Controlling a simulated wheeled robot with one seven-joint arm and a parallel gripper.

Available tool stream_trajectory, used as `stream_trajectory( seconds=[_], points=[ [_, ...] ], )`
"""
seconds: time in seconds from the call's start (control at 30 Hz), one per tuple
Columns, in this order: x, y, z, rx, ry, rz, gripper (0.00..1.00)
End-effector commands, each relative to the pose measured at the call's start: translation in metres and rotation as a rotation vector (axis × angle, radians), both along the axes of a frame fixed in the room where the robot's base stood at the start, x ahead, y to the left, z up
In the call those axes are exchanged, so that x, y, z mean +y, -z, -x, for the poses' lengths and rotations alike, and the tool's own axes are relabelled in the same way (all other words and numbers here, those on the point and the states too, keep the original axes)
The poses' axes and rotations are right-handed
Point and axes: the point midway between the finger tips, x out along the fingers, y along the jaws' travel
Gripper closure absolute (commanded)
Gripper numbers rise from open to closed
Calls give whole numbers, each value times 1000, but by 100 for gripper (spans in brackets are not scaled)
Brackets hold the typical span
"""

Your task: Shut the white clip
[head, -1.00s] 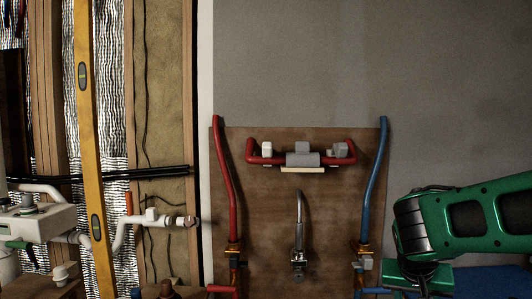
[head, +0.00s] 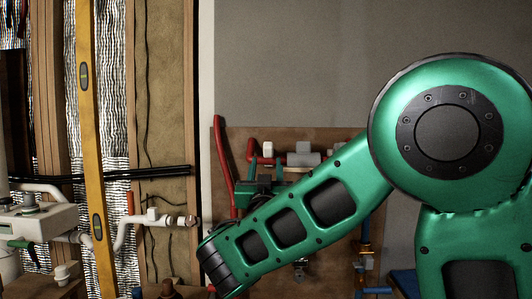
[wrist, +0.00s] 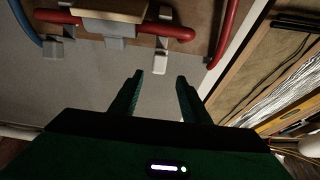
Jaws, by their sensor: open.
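The white clip (head: 267,148) is on the left end of the red pipe on the brown board, its pale block standing above the pipe. In the wrist view, which looks upside down, a pale part of it (wrist: 162,42) shows at the red pipe, beyond my fingertips. How far its jaw is open I cannot tell. My gripper (wrist: 159,76) is open and empty, its two green fingers apart and short of the clip. In the head view the gripper (head: 265,167) is just below the clip, partly hidden by my forearm.
A grey clip (head: 302,147) sits further right on the same red pipe (head: 252,150). A vertical red pipe (head: 223,160) rises left of the clip. The blue pipe and the faucet are mostly hidden behind my arm. The grey wall (head: 290,60) above is clear.

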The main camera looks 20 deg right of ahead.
Motion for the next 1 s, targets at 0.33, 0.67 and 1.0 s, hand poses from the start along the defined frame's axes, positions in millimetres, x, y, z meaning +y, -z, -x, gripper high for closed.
stream_trajectory(
  seconds=[0.33, 0.67, 1.0],
  points=[
    [-18, -21, -46, -4, 5, -2, 58],
    [-31, -37, -85, 0, 5, -1, 58],
    [-33, -40, -92, 1, 3, -1, 58]
  ],
)
